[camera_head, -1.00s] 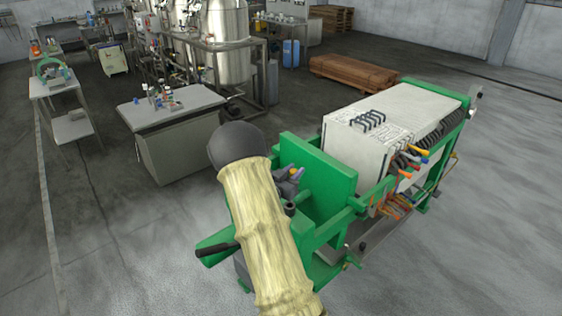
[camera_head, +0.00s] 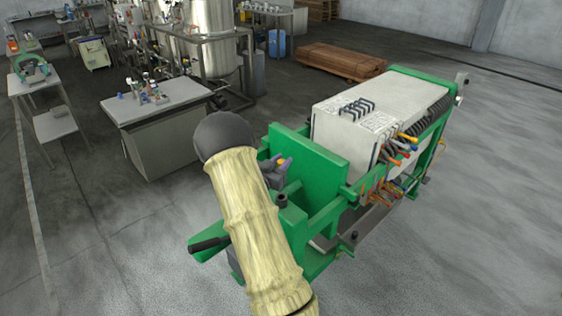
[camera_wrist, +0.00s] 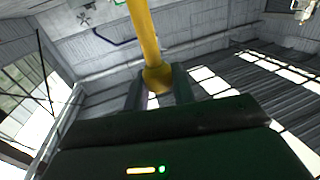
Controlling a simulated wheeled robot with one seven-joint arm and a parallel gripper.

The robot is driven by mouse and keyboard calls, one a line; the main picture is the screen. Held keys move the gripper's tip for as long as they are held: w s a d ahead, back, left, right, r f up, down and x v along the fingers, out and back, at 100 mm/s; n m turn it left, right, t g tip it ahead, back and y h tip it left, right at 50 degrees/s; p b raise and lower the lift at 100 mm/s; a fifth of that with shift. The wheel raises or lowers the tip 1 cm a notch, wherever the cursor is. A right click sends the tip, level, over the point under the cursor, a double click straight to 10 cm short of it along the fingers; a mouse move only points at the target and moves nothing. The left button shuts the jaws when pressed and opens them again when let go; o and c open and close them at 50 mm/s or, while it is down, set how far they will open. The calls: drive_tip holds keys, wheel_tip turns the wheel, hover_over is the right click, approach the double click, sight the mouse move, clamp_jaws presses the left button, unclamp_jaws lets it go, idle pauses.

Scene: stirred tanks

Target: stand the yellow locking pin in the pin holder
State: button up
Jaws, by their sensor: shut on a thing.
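In the wrist view, the yellow locking pin (camera_wrist: 146,38) rises from between the fingers of my gripper (camera_wrist: 157,90), which is shut on its rounded yellow end. In the head view, my gripper (camera_head: 274,169) shows just right of my dark wrist joint, in front of a green upright plate. A small orange-yellow bit of the pin (camera_head: 283,161) shows at it. The rest of the pin is hidden or too small to make out. I cannot pick out the pin holder for certain in either view.
A green-framed machine (camera_head: 318,170) with a pale grey box (camera_head: 350,120) and coloured cables stands close at right. A grey bench (camera_head: 125,110) with small bottles stands at left, and steel tanks (camera_head: 208,45) stand behind. The floor at far right is clear.

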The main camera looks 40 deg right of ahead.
drive_tip(key=shift+f+b, duration=1.05)
drive_tip(key=shift+f, duration=1.05)
drive_tip(key=shift+f+b, duration=2.1)
drive_tip(key=shift+f, duration=0.25)
drive_tip(key=o, duration=1.1)
drive_tip(key=shift+c, duration=0.2)
drive_tip(key=shift+a+f, duration=0.1)
drive_tip(key=b+v, duration=0.5)
drive_tip(key=v, duration=1.2)
drive_tip(key=shift+s, duration=0.15)
